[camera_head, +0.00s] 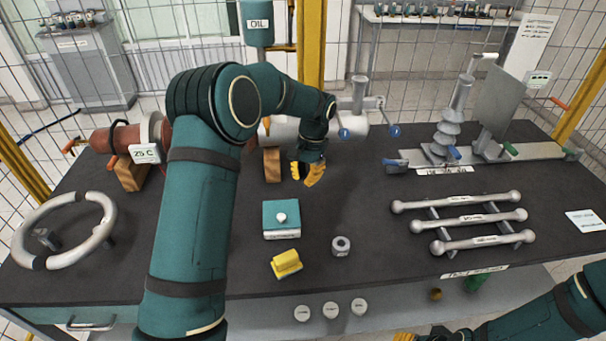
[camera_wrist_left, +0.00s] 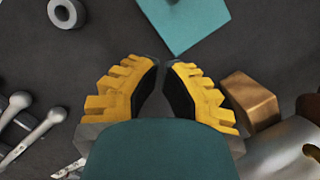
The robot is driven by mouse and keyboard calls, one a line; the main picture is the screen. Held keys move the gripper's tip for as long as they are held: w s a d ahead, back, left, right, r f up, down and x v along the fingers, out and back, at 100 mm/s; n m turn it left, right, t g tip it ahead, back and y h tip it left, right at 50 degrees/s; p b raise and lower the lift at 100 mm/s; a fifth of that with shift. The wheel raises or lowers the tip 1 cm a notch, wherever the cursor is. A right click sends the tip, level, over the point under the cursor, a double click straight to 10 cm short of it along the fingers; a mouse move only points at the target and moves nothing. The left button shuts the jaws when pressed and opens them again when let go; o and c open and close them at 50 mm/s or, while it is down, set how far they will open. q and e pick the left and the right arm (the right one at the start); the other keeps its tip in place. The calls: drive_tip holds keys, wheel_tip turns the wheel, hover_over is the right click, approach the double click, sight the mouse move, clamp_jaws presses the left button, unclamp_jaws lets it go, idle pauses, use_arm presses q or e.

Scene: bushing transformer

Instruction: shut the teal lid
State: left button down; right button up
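The teal lid (camera_head: 272,210) with a white knob sits on a small, pale, labelled box near the middle of the table. It looks flat, but I cannot tell whether it is fully seated. In the left wrist view the teal lid (camera_wrist_left: 190,28) is at the top, cut off by the frame, just beyond the fingertips. My left gripper (camera_head: 306,172) hangs above the table, behind and right of the lid, apart from it. Its yellow fingers (camera_wrist_left: 162,62) have a narrow gap and hold nothing. My right gripper (camera_head: 405,337) barely shows at the bottom edge.
A yellow block (camera_head: 286,264) and a grey ring (camera_head: 341,246) lie in front of the lid. A wooden block (camera_head: 272,165) stands behind it. A handwheel (camera_head: 65,230) is at left, a bar rack (camera_head: 465,221) at right. The table between gripper and bar rack is clear.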

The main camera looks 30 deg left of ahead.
sight(290, 217)
use_arm(q)
drive_tip(key=x, duration=0.7)
drive_tip(key=shift+f+b, duration=0.1)
drive_tip(key=shift+b, duration=0.25)
drive_tip(key=s, duration=0.2)
drive_tip(key=shift+s+a+f, duration=0.1)
drive_tip(key=shift+s+a, duration=0.3)
drive_tip(key=shift+s+a+f, duration=0.1)
drive_tip(key=shift+s, duration=0.25)
